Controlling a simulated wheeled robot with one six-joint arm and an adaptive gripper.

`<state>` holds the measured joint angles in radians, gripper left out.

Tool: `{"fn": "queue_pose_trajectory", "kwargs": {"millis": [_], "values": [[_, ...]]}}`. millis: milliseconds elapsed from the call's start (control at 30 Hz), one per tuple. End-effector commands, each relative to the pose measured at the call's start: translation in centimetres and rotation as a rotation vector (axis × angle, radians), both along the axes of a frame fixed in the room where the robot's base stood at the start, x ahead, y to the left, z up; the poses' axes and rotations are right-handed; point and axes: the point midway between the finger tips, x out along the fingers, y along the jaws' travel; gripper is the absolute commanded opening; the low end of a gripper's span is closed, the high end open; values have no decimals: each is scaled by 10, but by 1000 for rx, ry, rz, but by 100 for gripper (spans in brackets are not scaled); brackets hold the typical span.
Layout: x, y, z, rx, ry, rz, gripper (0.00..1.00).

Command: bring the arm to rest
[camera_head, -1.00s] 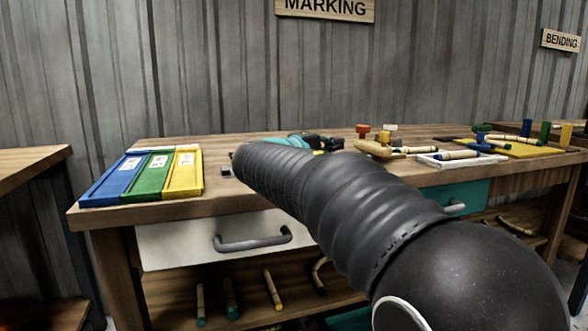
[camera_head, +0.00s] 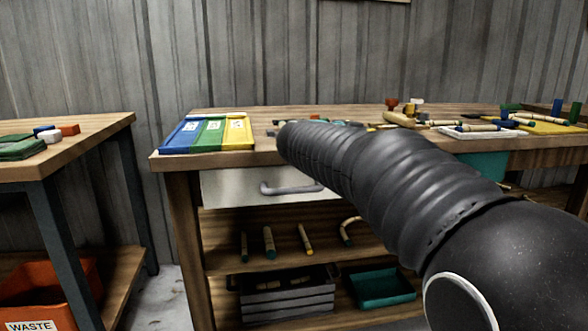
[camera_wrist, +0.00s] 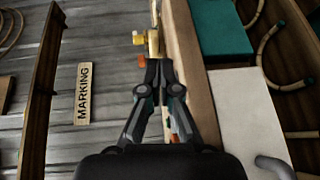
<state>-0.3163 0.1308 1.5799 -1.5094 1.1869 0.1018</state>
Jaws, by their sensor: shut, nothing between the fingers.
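My gripper (camera_wrist: 158,75) shows in the wrist view with its two dark fingers drawn together and nothing between them. The wrist view is turned on its side, with the workbench (camera_wrist: 188,60) edge running up the picture beside the fingers. In the head view my black arm reaches from the lower right toward the bench and hides part of its top and front. The gripper itself is hidden behind the arm there, and I cannot tell how far it is from the bench.
Blue, green and yellow trays (camera_head: 209,135) lie at the bench's left end. A white drawer (camera_head: 235,186) with a grey handle is below. A grey crate (camera_head: 288,300) and teal bin (camera_head: 380,288) stand on the lower shelf. Another table (camera_head: 75,130) stands left, above an orange waste bin (camera_head: 50,290).

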Motion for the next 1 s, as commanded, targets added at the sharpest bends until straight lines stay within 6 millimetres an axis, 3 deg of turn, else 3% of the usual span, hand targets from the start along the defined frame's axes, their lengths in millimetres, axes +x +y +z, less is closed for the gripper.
{"fn": "queue_pose_trajectory", "kwargs": {"millis": [267, 467, 567, 700, 1000], "values": [[-11, 7, -70, 150, 136, 16, 0], [-50, 8, -129, 354, 251, 8, 0], [-89, 9, -162, 512, 312, -11, 0], [-156, 13, -200, 764, 366, -56, 0], [-282, 32, -241, 1242, 332, -166, 0]]}}
